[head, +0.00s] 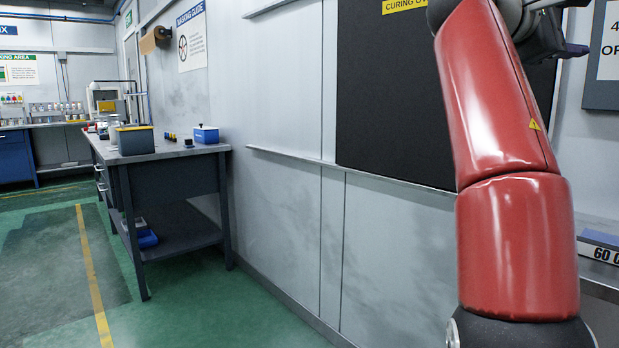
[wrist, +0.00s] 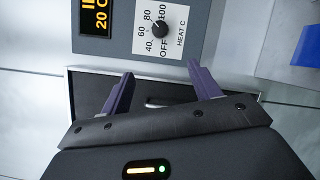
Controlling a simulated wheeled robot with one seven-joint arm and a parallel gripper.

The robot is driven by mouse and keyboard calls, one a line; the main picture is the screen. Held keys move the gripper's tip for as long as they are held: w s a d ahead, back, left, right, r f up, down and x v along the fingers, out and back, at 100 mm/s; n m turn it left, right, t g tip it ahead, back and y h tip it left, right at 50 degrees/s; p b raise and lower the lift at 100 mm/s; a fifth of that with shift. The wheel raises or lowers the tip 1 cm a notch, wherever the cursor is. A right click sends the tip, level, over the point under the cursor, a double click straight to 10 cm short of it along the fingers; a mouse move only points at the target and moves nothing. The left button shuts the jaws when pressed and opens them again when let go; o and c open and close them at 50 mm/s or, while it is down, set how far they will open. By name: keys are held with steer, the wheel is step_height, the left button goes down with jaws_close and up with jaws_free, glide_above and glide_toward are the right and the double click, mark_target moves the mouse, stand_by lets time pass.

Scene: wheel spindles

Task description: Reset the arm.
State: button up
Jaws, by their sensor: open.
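My gripper (wrist: 161,90) shows in the wrist view with its two purple-grey fingers spread wide and nothing between them. Beyond the fingers are a dark recessed panel with a light handle-like bar (wrist: 165,101) and a grey control panel (wrist: 185,50) with a black dial marked HEAT C. My red arm rises on the right of the head view, bent at the top. Part of the gripper (head: 565,48) shows at the top right, partly cut off and behind the arm.
A dark panel under a CURING sign (head: 385,100) is on the wall behind my arm. A workbench (head: 165,153) with boxes stands at the left. A bench edge (head: 603,290) is at the far right. The green floor (head: 200,310) in front of the left bench is clear.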

steer(key=a+f+m+t+y, duration=0.1)
steer(key=a+f+t+y, duration=0.25)
steer(key=f+y, duration=1.15)
steer(key=s+a+f+m+g+y, duration=0.1)
steer(key=s+a+f, duration=0.5)
steer(key=f, duration=0.7)
steer(key=s+a+f+m+g, duration=0.1)
steer(key=s+a+f+m, duration=0.2)
steer(key=f, duration=1)
steer(key=s+a+f+m+g+y, duration=0.1)
steer(key=s+a+f+m, duration=0.1)
steer(key=s+a+f, duration=0.7)
step_height(320, 180, down, 5)
steer(key=shift+s+r+m+g+y, duration=0.2)
steer(key=shift+s+m+g+y, duration=0.15)
steer(key=shift+s, duration=0.15)
steer(key=shift+c, duration=0.3)
